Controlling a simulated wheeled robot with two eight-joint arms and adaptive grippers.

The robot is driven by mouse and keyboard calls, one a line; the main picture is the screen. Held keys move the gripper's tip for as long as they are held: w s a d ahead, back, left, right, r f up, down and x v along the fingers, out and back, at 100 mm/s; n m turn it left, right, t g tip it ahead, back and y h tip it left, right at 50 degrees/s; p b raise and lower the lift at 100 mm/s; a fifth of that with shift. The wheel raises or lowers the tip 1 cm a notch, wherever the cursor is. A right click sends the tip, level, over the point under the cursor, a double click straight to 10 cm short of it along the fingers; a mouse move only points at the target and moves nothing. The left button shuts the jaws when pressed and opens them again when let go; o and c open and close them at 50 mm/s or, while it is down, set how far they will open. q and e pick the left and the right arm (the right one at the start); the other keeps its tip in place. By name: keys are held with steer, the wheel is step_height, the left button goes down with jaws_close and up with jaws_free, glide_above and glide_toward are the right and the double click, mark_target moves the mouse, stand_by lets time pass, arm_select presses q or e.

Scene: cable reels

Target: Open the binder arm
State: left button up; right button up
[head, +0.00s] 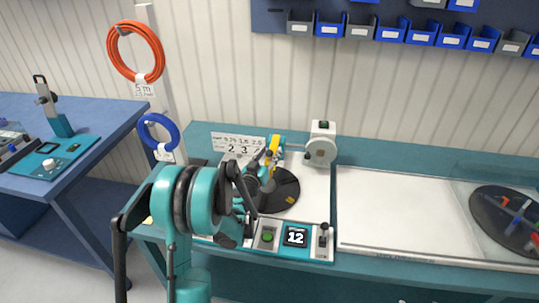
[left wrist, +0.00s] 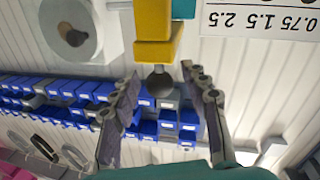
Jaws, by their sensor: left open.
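The binder arm (head: 274,146) is the yellow part at the back of the teal machine, beside the black round plate (head: 280,192). In the left wrist view, which is upside down, a yellow arm (left wrist: 157,50) ends in a dark ball knob (left wrist: 159,81). My left gripper (head: 263,160) reaches over the machine close to the yellow part. In the left wrist view its two fingers (left wrist: 160,78) are spread, one on each side of the knob, with visible gaps. I cannot tell the exact depth between them. My right gripper is not in view.
A white and grey spool unit (head: 321,146) stands right of the yellow part. A white number sign (head: 238,146) stands behind. The white surface (head: 395,210) to the right is clear.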

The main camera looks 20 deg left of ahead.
arm_select(q)
jaws_close()
steer(key=shift+r, duration=0.15)
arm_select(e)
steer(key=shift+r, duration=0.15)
